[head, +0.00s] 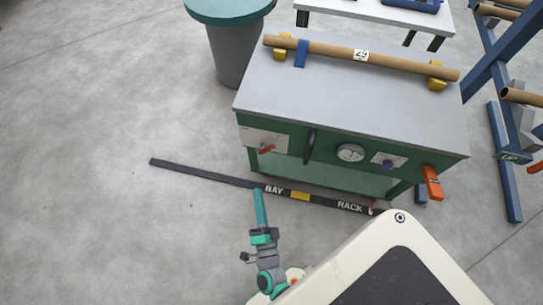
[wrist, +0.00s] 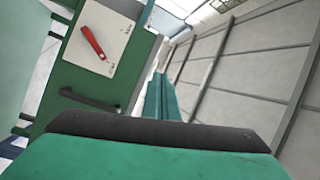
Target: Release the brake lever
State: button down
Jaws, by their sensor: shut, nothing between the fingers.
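A green machine with a grey top (head: 345,95) stands ahead. On its front a small red lever (head: 266,149) sits on a white plate at the left. The red lever also shows at upper left in the wrist view (wrist: 93,43), lying slantwise on its plate. A black handle (head: 309,147) is just right of it, and a larger orange lever (head: 432,182) is at the front's right end. I cannot tell from labels which is the brake lever. My gripper (head: 257,192) is shut and empty, in front of the machine's left side, apart from the levers. Its fingers also show in the wrist view (wrist: 161,78).
A round gauge (head: 350,153) and a purple knob (head: 388,164) are on the same front. A cardboard tube (head: 400,64) lies across the top. A dark floor strip (head: 208,174) runs before the machine. A blue rack (head: 505,160) stands right. Floor at left is clear.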

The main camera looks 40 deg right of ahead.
aim_at(267, 150)
jog(key=w+d+f+m+g+h, duration=0.3)
jog(key=w+d+f+m+g, duration=0.1)
jog(key=f+m, duration=0.4)
jog(key=w+d+f+m+g+h, duration=0.3)
jog(key=w+d+f+m+g, duration=0.2)
jog(key=m, duration=0.5)
notch_tip(267, 150, down, 3)
jog(key=shift+w+d+r+g, duration=0.15)
jog(key=shift+d+g, duration=0.35)
jog(key=shift+g, duration=0.4)
jog(key=w+d, duration=0.6)
jog(key=shift+w+d+r, duration=0.2)
jog(key=shift+w+d, duration=0.1)
jog(key=shift+d, duration=0.1)
jog(key=shift+w+a, duration=0.1)
jog(key=shift+w, duration=0.05)
